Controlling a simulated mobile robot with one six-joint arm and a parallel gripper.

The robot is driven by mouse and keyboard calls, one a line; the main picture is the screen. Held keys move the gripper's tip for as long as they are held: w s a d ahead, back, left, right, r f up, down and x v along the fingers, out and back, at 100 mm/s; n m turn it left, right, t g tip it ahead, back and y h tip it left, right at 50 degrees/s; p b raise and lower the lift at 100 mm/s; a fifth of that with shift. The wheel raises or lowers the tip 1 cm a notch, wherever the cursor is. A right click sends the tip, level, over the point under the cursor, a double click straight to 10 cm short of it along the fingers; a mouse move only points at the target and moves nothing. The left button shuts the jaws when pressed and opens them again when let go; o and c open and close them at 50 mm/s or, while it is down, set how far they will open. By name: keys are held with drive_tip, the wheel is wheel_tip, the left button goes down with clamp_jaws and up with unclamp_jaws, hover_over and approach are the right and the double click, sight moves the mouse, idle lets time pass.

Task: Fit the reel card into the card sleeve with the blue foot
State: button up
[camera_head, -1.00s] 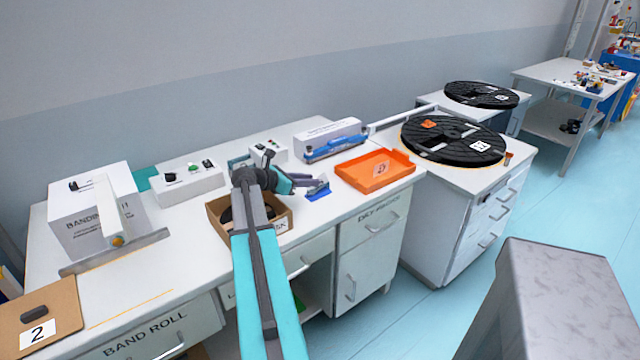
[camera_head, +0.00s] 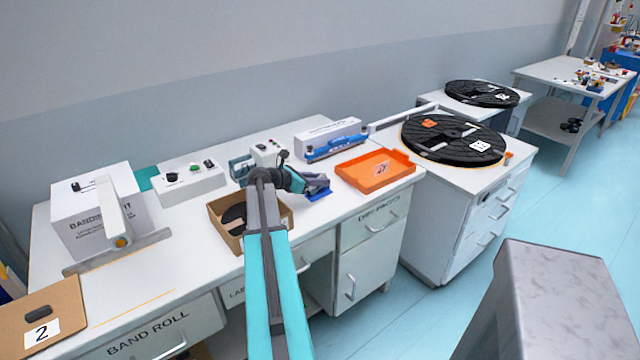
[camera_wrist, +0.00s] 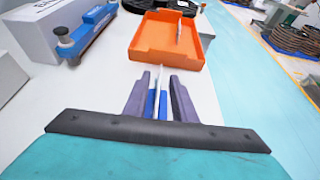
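The card sleeve with the blue foot (camera_head: 319,195) stands on the bench left of the orange tray. In the wrist view its blue part (camera_wrist: 151,104) shows between my fingers, with a thin pale upright edge (camera_wrist: 159,80); whether that edge is sleeve or card I cannot tell. My gripper (camera_head: 318,183) reaches it from the left. In the wrist view the fingers of my gripper (camera_wrist: 158,85) stand on either side of the pale edge with a gap showing, so it looks open. A pale card with an orange mark (camera_head: 382,169) stands in the orange tray (camera_head: 352,175).
A white box with a blue bar device (camera_head: 335,146) stands behind. A cardboard box (camera_head: 231,238) sits under my arm. Black reels (camera_head: 453,139) lie on the cabinet to the right. A banding unit (camera_head: 95,215) stands at the left.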

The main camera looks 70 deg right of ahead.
idle(0.3)
clamp_jaws()
drive_tip(key=shift+r+b, duration=0.7)
drive_tip(key=shift+r, duration=4.3)
